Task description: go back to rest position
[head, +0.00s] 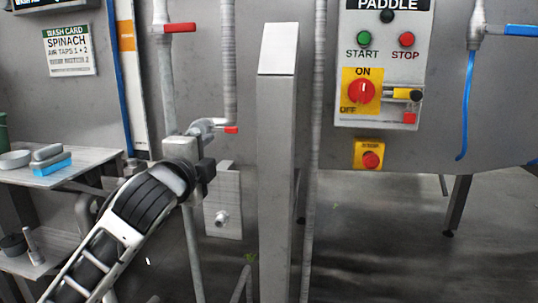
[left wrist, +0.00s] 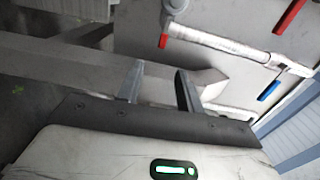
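My left arm comes in from the lower left of the head view. Its gripper (head: 205,165) is raised beside the vertical pipe and just below a small tap with a red-tipped handle (head: 231,130). In the left wrist view the two fingers (left wrist: 160,82) stand apart with nothing held between them. A grey beam shows behind them there. Whether the gripper touches the pipe cannot be told. My right gripper is in neither view.
A control panel (head: 384,60) with a red knob hangs on the steel machine at right. A grey post (head: 277,180) stands right of the gripper. Blue hoses hang at both sides.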

